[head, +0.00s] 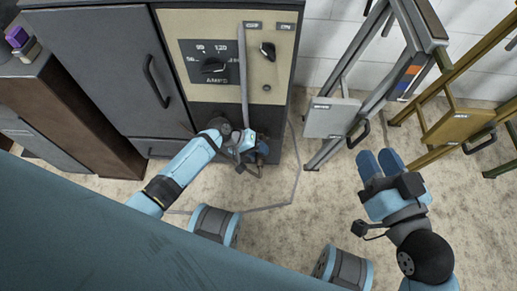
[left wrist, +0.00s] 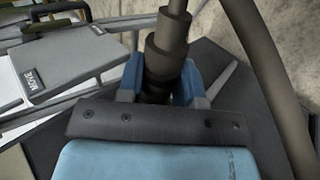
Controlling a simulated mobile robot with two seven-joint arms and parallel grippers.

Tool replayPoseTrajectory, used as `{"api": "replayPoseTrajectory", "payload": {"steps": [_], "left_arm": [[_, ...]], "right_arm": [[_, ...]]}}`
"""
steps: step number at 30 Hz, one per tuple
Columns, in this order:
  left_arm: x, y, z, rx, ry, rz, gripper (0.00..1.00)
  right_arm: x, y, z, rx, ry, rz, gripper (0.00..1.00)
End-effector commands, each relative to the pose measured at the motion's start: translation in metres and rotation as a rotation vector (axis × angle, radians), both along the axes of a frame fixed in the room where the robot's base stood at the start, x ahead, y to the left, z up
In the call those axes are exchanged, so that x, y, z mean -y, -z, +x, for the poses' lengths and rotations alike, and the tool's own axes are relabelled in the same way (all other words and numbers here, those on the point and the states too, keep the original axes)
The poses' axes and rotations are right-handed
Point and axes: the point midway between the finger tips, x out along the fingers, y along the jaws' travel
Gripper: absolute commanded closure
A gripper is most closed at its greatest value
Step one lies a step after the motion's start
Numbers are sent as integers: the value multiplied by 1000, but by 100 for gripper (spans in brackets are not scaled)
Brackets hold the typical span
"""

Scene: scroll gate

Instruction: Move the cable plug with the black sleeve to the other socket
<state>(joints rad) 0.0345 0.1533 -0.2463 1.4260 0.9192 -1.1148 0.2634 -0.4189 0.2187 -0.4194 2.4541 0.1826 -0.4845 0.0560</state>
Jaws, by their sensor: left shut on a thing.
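My left gripper (head: 258,150) is at the foot of the cabinet front (head: 205,118), by its dark lower panel. In the left wrist view, its blue fingers (left wrist: 160,85) are shut on a stepped, dark grey-brown cylinder, the cable plug (left wrist: 168,45). The sleeve's exact colour is hard to judge, and the plug's lower end is hidden between the fingers. I cannot tell whether it sits in a socket; no socket shows clearly. My right gripper (head: 380,162) hangs empty over the floor to the right; its two fingers are close together and any gap is unclear.
The cabinet's beige panel (head: 257,73) carries an amps dial (head: 213,66) and a smaller knob (head: 267,50). A grey strip (head: 243,80) runs down its front. A grey frame with a plate (head: 330,117) and a yellow frame (head: 458,125) stand right.

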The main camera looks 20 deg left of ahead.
Motion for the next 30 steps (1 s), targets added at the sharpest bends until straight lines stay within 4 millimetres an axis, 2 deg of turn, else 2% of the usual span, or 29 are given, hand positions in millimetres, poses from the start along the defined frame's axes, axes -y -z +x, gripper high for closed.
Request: {"api": "replayPoseTrajectory", "payload": {"steps": [30], "left_arm": [[0, -1, 1, 1, 1, 0, 100]], "right_arm": [[0, -10, 0, 2, 1, 2, 60]]}}
